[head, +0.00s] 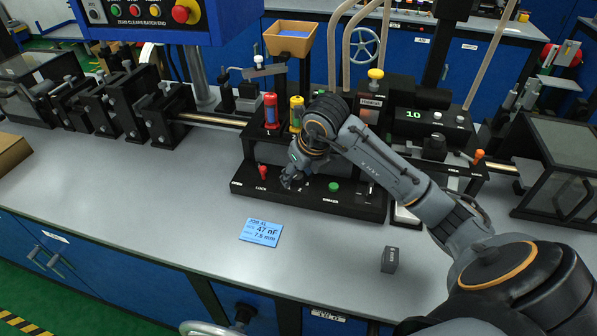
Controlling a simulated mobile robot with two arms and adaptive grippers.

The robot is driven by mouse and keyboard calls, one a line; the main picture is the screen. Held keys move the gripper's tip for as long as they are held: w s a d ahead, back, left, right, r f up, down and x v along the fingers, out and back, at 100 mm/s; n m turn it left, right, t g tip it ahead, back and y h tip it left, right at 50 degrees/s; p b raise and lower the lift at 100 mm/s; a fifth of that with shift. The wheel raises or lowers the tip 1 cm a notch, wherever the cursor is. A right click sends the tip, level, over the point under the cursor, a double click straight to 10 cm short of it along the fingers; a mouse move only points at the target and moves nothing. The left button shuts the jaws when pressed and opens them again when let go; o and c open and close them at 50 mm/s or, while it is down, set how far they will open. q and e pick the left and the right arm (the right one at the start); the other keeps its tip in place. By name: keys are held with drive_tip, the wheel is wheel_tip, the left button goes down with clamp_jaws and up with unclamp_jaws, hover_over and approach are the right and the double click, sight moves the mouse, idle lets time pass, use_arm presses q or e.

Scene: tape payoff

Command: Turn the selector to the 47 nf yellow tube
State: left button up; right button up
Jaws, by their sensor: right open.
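My right gripper (291,178) reaches in from the right, over the black machine base (345,203). It is small in the view, and its jaws are open with nothing seen between them. A red tube (270,111) and a yellow tube (296,114) stand upright side by side behind it. My right wrist is close to the right of the yellow tube. The selector cannot be made out; the hand and wrist cover part of the panel below the tubes. A blue job card (261,232) reading 47 nF lies on the bench in front. My left gripper is not in view.
A red lever knob (262,172) by the LOCK label stands left of the gripper, and a green button (334,187) is to its right. A counter (412,114) reads 10. A small dark block (389,260) sits on the bench. The front left bench is clear.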

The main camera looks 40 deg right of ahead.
clamp_jaws()
idle(0.3)
drive_tip(key=shift+d+f+n+y+b, duration=0.1)
drive_tip(key=shift+n+y+b, duration=0.2)
drive_tip(key=shift+n+b, duration=0.45)
drive_tip(key=shift+d+f+n+y+b, duration=0.1)
drive_tip(key=shift+n+y+b, duration=0.2)
drive_tip(key=shift+n+b, duration=0.4)
drive_tip(key=n+y+b, duration=0.1)
drive_tip(key=n, duration=0.2)
drive_tip(key=shift+r, duration=0.15)
drive_tip(key=shift+w+n+g+y+b, duration=0.1)
drive_tip(key=shift+n+g+y+b, duration=0.4)
drive_tip(key=shift+n, duration=0.65)
drive_tip(key=shift+d+r+n+g+y, duration=0.1)
drive_tip(key=shift+n+g+y, duration=0.25)
drive_tip(key=shift+n, duration=1.25)
drive_tip(key=shift+w+n, duration=0.1)
drive_tip(key=shift+n, duration=0.2)
